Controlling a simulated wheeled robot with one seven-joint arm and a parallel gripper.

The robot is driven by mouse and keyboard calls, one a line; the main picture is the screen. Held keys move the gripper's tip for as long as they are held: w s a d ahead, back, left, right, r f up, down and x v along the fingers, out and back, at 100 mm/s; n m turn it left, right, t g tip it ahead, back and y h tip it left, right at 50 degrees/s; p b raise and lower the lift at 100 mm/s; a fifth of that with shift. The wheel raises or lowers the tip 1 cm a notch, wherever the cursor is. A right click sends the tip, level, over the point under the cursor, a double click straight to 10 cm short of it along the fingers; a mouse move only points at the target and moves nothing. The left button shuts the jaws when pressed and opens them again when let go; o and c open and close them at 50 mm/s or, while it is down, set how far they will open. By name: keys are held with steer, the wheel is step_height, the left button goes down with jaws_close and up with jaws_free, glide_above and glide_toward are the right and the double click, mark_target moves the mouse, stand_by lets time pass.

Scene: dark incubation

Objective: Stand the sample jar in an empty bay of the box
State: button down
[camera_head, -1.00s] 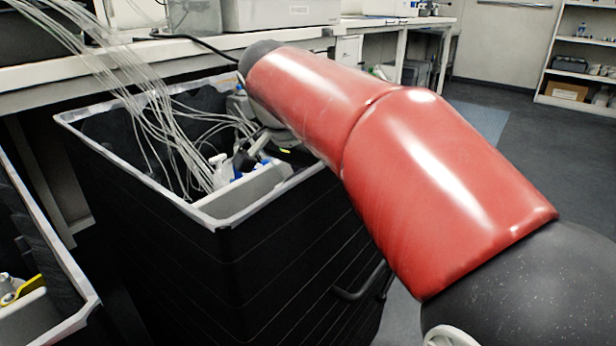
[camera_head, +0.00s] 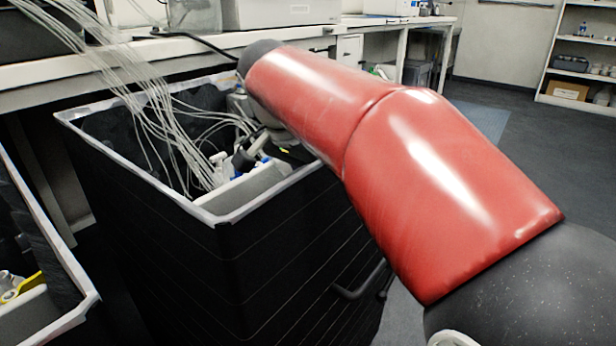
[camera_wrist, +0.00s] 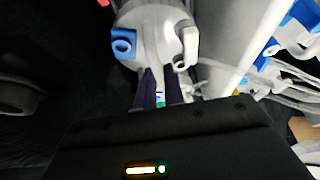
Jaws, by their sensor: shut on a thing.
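In the wrist view, my gripper (camera_wrist: 160,80) has its two dark fingers close together, shut on the sample jar (camera_wrist: 152,45). The jar looks pale and rounded, with a blue fitting on its left and a white one on its right. A small white and green patch shows between the fingers. In the head view, the box (camera_head: 215,218) is a tall black bin with a pale rim. My gripper (camera_head: 247,153) is low inside it, small and partly hidden by my arm. The bays and the jar's base are hidden, so I cannot tell whether the jar touches the floor.
Clear tubes (camera_head: 150,95) hang from the bench (camera_head: 120,65) into the box. Other blue and white fittings (camera_wrist: 295,30) lie beyond a pale wall (camera_wrist: 245,50) in the wrist view. A second black bin (camera_head: 75,315) stands at the left. Floor (camera_head: 510,160) is open at the right.

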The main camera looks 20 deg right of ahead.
steer(key=shift+f+b, duration=0.3)
steer(key=shift+f, duration=0.4)
steer(key=c, duration=1.7)
jaws_free()
steer(key=shift+w+f, duration=0.1)
steer(key=shift+o, duration=1.3)
steer(key=shift+r, duration=0.2)
step_height(320, 180, up, 9)
steer(key=p, duration=0.8)
